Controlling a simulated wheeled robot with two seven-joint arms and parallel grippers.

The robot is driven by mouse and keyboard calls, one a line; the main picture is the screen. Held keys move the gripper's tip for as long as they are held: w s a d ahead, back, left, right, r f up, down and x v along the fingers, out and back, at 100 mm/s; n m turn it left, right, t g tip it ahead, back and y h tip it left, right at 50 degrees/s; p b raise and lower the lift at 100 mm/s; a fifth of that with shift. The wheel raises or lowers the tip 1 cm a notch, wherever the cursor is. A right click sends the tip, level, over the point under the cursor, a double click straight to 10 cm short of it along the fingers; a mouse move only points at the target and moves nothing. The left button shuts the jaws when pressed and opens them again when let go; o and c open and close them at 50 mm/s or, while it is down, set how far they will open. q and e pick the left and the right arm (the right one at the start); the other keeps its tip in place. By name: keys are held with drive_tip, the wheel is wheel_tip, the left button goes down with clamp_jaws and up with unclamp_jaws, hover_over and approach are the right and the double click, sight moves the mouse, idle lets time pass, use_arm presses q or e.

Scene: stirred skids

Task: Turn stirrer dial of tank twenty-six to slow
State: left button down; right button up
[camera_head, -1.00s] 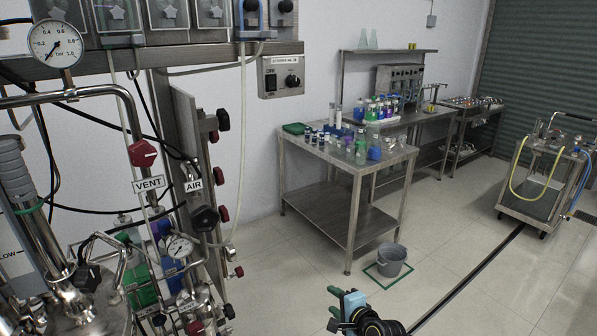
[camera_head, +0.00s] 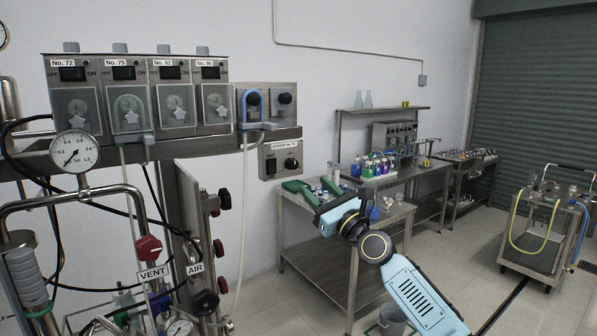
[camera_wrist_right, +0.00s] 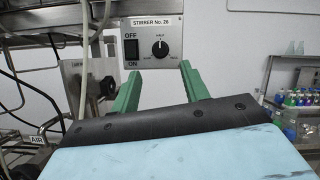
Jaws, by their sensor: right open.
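The stirrer panel (camera_head: 280,158) is a grey metal box on the wall below the pump shelf; in the right wrist view the panel (camera_wrist_right: 147,62) reads STIRRER No. 26. Its black dial (camera_wrist_right: 160,47) sits right of a black OFF/ON switch (camera_wrist_right: 131,47). The dial's pointer looks about upward; the small labels around it are hard to read. The dial also shows in the head view (camera_head: 291,163). My right gripper (camera_head: 299,191) has its green fingers apart and empty, below and in front of the panel. In the wrist view the dial lies between and beyond the fingertips (camera_wrist_right: 160,67). My left gripper is not in view.
Several pump heads (camera_head: 140,95) line the shelf left of the panel, with hoses hanging down. A pressure gauge (camera_head: 75,152), pipes and valves stand at the left. A steel table (camera_head: 322,262) with bottles stands behind my right arm.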

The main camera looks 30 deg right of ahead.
sight(295, 166)
drive_tip(key=b+x, duration=0.2)
drive_tip(key=x, duration=0.5)
drive_tip(key=shift+f+b, duration=0.1)
drive_tip(key=shift+b, duration=0.25)
drive_tip(key=shift+w+a+r+b, duration=0.15)
drive_tip(key=shift+w+r+b, duration=0.15)
drive_tip(key=shift+w, duration=0.3)
